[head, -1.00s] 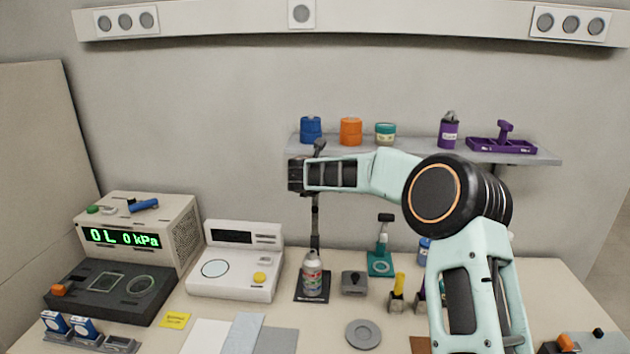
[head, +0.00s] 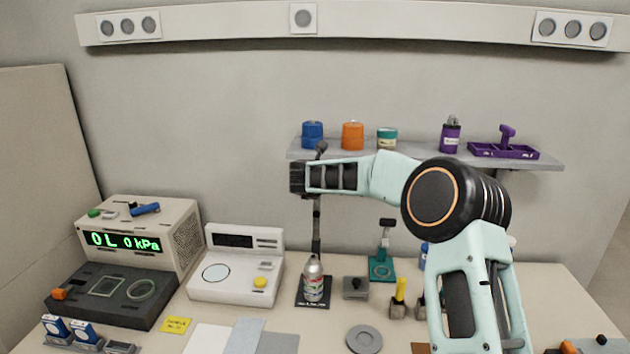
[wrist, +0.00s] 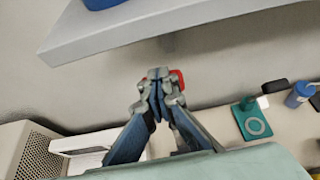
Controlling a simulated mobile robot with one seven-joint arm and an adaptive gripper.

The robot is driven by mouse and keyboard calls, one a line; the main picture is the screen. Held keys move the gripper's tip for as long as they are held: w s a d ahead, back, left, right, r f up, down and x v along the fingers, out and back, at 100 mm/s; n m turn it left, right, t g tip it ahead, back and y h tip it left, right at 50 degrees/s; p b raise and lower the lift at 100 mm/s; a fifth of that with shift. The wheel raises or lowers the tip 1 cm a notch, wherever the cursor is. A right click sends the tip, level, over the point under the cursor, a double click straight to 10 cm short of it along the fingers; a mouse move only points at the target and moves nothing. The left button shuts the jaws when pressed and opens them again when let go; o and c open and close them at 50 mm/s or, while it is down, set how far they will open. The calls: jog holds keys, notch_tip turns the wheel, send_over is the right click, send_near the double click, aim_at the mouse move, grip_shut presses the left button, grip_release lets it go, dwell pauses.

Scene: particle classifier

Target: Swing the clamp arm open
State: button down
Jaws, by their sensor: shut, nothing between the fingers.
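No part is plainly a clamp arm, and I cannot tell which one it is. A teal stand (head: 382,268) with a ring on its base and a dark top piece stands at the back of the bench. It also shows at the right in the wrist view (wrist: 252,122). A thin dark upright (head: 317,225) rises behind a spray can, its upper part crossed by my arm. My gripper (wrist: 158,76) is shut and empty, in the air below the shelf and apart from the teal stand. A small red part shows beside its tips. In the head view its fingers are not distinguishable.
A wall shelf (head: 545,162) with pots and a purple tray (head: 503,151) is close above my arm. A white instrument (head: 235,275) and a beige box with a green display (head: 125,241) stand left. The spray can (head: 313,280) and a grey disc (head: 364,339) are on the bench.

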jog(key=v, duration=1.2)
jog(key=shift+f, duration=0.15)
